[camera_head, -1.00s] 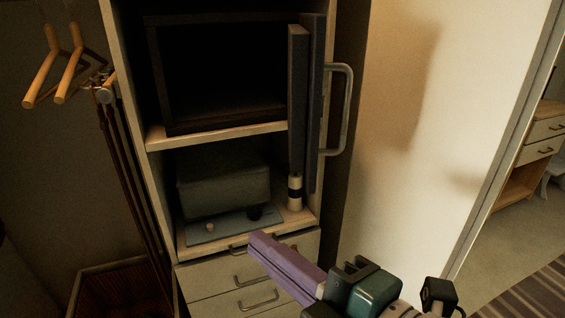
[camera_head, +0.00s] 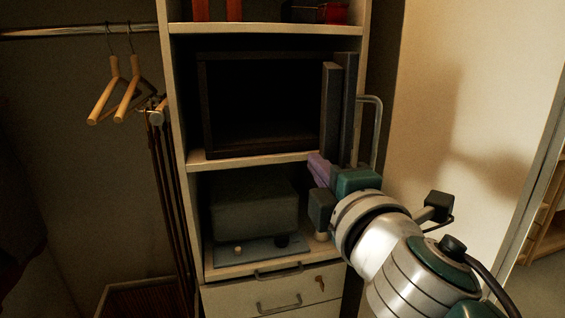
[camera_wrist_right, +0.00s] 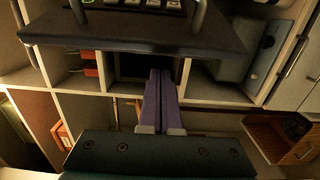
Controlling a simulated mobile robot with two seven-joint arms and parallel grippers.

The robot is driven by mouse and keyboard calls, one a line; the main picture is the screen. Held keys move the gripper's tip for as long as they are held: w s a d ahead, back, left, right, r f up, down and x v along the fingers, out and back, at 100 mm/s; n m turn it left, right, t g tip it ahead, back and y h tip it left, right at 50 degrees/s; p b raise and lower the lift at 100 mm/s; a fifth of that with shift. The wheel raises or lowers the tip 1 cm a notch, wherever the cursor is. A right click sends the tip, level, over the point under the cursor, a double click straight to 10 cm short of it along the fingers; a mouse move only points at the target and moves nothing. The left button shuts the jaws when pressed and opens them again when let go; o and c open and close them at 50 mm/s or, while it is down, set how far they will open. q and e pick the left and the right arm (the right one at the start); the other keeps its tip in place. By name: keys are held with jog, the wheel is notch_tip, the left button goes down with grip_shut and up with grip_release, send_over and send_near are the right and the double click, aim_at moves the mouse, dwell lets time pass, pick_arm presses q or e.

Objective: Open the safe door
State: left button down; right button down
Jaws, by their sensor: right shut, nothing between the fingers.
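The safe (camera_head: 202,110) is a dark box on the cabinet's middle shelf, its black inside showing. Its door (camera_head: 349,105) stands swung out at the right side, seen almost edge-on. A pale bar handle (camera_head: 376,125) is on the door's right face. In the right wrist view the door (camera_wrist_right: 130,32) is a dark panel with a keypad (camera_wrist_right: 145,4) and handle bars at the top. My right gripper (camera_head: 317,165) is shut and empty, just below the door's lower part; its purple fingers (camera_wrist_right: 160,80) point at the cabinet beneath the panel. Contact cannot be told. The left gripper is out of view.
A grey-green box (camera_head: 255,210) sits on the shelf below, with drawers (camera_head: 290,290) beneath. Wooden hangers (camera_head: 103,95) hang at the left. A pale wall (camera_head: 450,90) stands at the right. The upper shelf (camera_head: 265,29) holds red and dark items.

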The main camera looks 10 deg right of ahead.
jog(key=shift+s+d, duration=0.25)
jog(key=shift+d, duration=0.3)
jog(key=shift+s+d, duration=0.2)
jog(key=shift+d, duration=0.3)
jog(key=shift+d, duration=0.15)
jog(key=s+d+n+y, duration=0.2)
jog(key=d+n+y, duration=0.1)
jog(key=d, duration=0.9)
jog(key=shift+s+d+g+y, duration=0.3)
jog(key=shift+d+y, duration=0.05)
jog(key=shift+y, duration=0.45)
jog(key=shift+a, duration=0.1)
